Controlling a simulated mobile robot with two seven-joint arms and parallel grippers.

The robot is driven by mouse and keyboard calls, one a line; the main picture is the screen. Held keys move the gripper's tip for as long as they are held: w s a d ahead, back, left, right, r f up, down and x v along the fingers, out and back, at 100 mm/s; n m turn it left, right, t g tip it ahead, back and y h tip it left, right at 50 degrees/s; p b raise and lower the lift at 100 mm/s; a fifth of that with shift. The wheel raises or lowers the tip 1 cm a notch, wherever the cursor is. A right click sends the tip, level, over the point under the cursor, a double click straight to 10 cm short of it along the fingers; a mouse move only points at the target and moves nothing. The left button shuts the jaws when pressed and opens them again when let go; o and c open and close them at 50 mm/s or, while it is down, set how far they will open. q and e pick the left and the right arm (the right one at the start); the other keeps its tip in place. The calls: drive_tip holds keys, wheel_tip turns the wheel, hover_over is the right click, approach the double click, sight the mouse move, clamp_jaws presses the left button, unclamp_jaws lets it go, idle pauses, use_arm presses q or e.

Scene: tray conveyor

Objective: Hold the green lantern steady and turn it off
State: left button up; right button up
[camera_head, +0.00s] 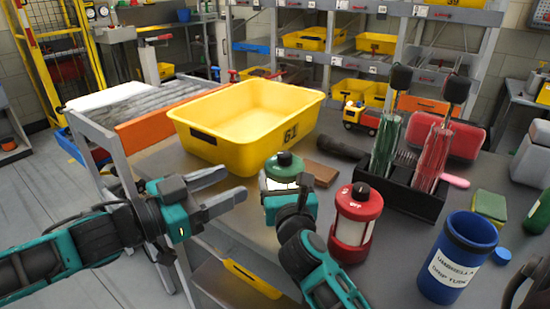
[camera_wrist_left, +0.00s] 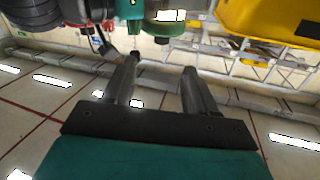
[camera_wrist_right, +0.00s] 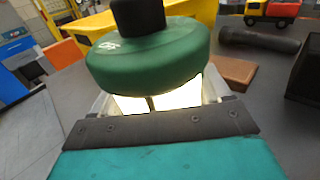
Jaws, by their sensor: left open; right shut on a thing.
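The green lantern (camera_head: 284,166) stands upright on the grey table, with a green cap, a black knob on top and a glowing body. It fills the middle of the right wrist view (camera_wrist_right: 150,60), its light body bright. My right gripper (camera_wrist_right: 155,103) is shut around the lantern's body below the cap. In the head view my right arm hides the lantern's lower part. My left gripper (camera_head: 228,187) is open and empty, to the left of the lantern and apart from it. Its two fingers show in the left wrist view (camera_wrist_left: 160,85) with nothing between them.
A red lantern (camera_head: 356,222) stands just right of my right gripper. A yellow bin (camera_head: 215,150) is behind the green lantern. A black caddy (camera_head: 405,194), a blue bin (camera_head: 460,255), a black flashlight (camera_head: 340,147) and a toy truck (camera_head: 362,118) are on the table's right part.

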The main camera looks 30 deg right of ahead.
sight(283, 159)
use_arm(q)
drive_tip(key=shift+n, duration=0.7)
drive_tip(key=d, duration=0.4)
drive_tip(key=w+d, duration=0.1)
drive_tip(key=d, duration=0.6)
drive_tip(key=shift+w+d+r, duration=0.25)
drive_tip(key=shift+w+d, duration=0.1)
drive_tip(key=shift+w, duration=0.05)
clamp_jaws()
drive_tip(key=shift+s+d+n+t, duration=0.1)
drive_tip(key=shift+s+n+t, duration=0.15)
drive_tip(key=shift+n+t, duration=0.35)
drive_tip(key=shift+s+d+n+t, duration=0.1)
drive_tip(key=shift+s+n+t, duration=0.15)
drive_tip(key=shift+t, duration=0.55)
drive_tip(key=shift+s+d+r+n+t+y, duration=0.15)
drive_tip(key=shift+n+t+y, duration=0.15)
drive_tip(key=shift+n+t, duration=0.35)
drive_tip(key=shift+s+f+n+t+y, duration=0.1)
drive_tip(key=shift+n+t+y, duration=0.25)
drive_tip(key=shift+t, duration=0.5)
drive_tip(key=shift+n, duration=0.25)
drive_tip(key=shift+w+t+y, duration=0.15)
drive_tip(key=shift+t+y, duration=0.1)
drive_tip(key=shift+t, duration=0.15)
